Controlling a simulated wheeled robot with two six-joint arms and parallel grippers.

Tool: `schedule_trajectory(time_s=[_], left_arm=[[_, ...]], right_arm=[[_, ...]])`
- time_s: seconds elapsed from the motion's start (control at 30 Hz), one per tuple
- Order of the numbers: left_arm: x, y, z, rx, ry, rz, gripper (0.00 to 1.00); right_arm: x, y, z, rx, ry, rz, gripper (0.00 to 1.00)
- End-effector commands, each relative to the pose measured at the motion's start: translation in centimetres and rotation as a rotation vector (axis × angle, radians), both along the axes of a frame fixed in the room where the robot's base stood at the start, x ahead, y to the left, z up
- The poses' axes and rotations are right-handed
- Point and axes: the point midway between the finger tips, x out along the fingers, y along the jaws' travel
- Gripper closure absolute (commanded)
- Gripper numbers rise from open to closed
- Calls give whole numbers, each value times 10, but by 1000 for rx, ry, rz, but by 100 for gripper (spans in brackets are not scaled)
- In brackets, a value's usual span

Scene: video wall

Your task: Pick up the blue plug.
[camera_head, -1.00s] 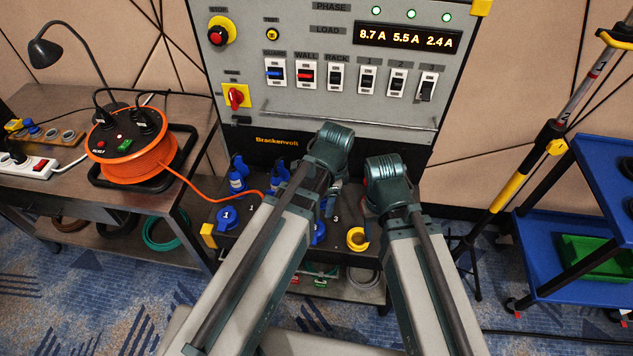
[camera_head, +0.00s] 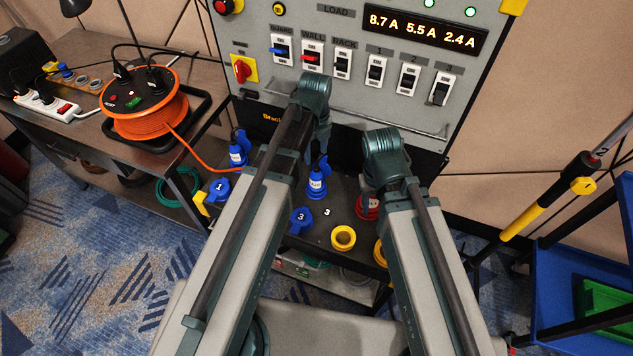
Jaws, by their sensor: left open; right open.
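A blue plug (camera_head: 317,182) with a white label stands upright on the dark shelf (camera_head: 330,212) below the panel, just right of my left arm. Another blue plug (camera_head: 236,155) stands at the shelf's left side, close to the orange cable. A red plug (camera_head: 364,208) stands further right, partly covered by my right arm. Blue round caps marked 1 (camera_head: 219,188) and 3 (camera_head: 300,220) show at the shelf. Both my arms reach up over the shelf, one on each side of the labelled blue plug. I cannot make out either gripper's fingers; they are hidden behind the arm links.
The grey switch panel (camera_head: 292,80) rises behind the shelf with a handle rail. Yellow rings (camera_head: 343,238) sit at the shelf front. An orange cable reel (camera_head: 150,118) stands on the left table. A yellow-black stand (camera_head: 540,205) and blue cart (camera_head: 575,285) are on the right.

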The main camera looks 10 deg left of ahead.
Motion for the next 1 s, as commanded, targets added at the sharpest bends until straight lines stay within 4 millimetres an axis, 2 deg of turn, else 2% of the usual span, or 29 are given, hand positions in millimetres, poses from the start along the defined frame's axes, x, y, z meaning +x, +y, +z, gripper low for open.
schedule_trajectory(time_s=[0.03,0.5,0.6,0.87,1.0], left_arm=[[0,0,-10,0,0,0,39],[0,0,-74,0,0,1,39],[0,-1,-80,0,0,1,39],[0,-1,-81,0,0,1,39],[1,-1,-91,0,0,1,39]], right_arm=[[0,0,-10,0,0,0,50],[0,0,-74,0,0,0,50],[0,0,-80,0,0,0,50],[0,0,-81,0,0,0,50],[0,0,-91,0,0,1,50]])
